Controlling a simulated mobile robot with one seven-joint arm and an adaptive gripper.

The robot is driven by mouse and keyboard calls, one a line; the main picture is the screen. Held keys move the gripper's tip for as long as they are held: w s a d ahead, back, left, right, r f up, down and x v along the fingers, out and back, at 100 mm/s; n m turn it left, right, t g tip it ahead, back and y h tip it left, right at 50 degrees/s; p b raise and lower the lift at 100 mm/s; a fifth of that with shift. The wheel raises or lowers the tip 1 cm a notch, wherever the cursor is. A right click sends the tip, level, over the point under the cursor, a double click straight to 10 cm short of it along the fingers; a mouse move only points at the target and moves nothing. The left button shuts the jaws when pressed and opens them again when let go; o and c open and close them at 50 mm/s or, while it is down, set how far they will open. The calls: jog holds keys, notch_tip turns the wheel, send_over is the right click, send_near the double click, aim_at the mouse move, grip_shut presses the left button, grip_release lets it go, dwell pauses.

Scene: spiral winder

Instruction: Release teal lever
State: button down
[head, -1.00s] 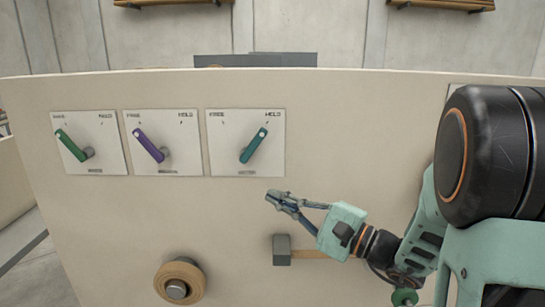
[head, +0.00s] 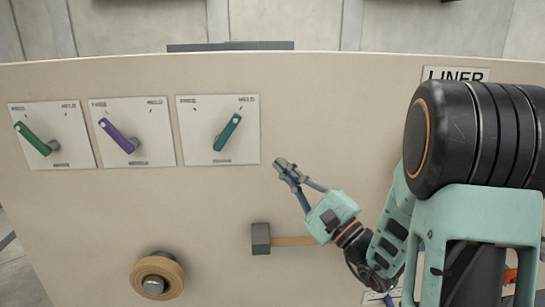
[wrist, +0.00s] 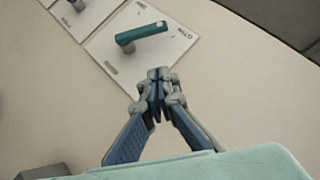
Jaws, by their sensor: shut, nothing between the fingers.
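The teal lever (head: 227,132) is on the rightmost of three white plates on the beige panel. My gripper (head: 283,165) is to the right of the lever's plate and a little lower, apart from the lever. In the wrist view my gripper (wrist: 159,78) has its fingertips together with nothing between them. Nothing hides the lever.
A green lever (head: 33,139) and a purple lever (head: 118,136) sit on plates to the left, both tilted up and left. A LINER sign (head: 455,75) is at upper right.

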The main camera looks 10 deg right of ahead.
aim_at(227, 133)
jog(key=p+x, duration=0.1)
jog(key=x, duration=0.8)
jog(key=shift+s+a+r+p, duration=0.1)
jog(key=shift+s+p, duration=0.05)
jog(key=shift+p, duration=0.2)
jog(key=a+r, duration=0.1)
jog(key=a, duration=0.1)
jog(key=shift+a+r+p, duration=0.35)
jog(key=shift+a+r, duration=0.05)
jog(key=shift+r, duration=0.15)
